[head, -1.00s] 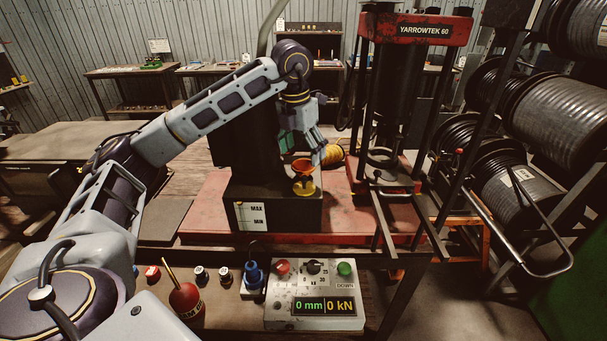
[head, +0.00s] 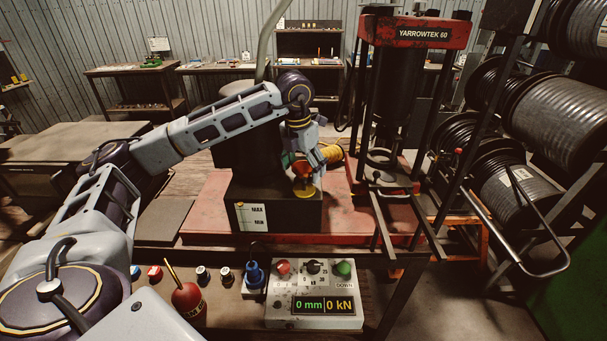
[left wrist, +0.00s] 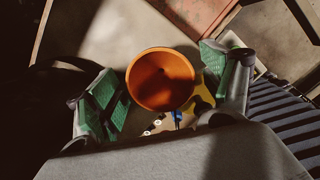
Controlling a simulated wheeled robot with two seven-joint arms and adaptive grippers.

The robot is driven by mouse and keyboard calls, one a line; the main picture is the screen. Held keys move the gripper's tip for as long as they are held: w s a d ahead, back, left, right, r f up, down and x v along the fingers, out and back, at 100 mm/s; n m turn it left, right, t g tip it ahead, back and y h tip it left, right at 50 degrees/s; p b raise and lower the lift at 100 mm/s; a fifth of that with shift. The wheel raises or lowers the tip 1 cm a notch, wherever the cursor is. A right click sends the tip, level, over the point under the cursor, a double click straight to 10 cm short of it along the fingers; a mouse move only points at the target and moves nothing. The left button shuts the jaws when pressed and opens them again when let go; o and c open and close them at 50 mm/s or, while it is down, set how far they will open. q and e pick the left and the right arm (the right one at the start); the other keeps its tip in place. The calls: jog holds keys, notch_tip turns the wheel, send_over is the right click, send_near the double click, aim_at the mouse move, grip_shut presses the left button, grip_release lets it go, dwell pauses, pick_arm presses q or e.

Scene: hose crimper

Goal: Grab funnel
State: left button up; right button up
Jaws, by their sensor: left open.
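The orange funnel (left wrist: 160,80) sits in the yellow filler neck on top of the black tank (head: 280,212). In the head view the funnel (head: 301,168) is partly hidden by my left gripper (head: 311,170). In the left wrist view my left gripper (left wrist: 160,95) is open, with one green-padded finger on each side of the funnel. There is a visible gap on the left; on the right the finger looks close to the rim, and I cannot tell if it touches. My right gripper is not in view.
The red press (head: 415,30) stands right of the tank, with hose reels (head: 515,180) beyond it. A yellow coil (head: 328,153) lies behind the tank. In front are a control box (head: 314,295), a red oil can (head: 187,299) and small caps.

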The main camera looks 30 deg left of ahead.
pick_arm(q)
jog(key=shift+f, duration=0.15)
dwell(0.3)
jog(key=c, duration=1)
jog(key=shift+c, duration=0.2)
notch_tip(320, 180, up, 10)
jog(key=b, duration=0.1)
dwell(0.4)
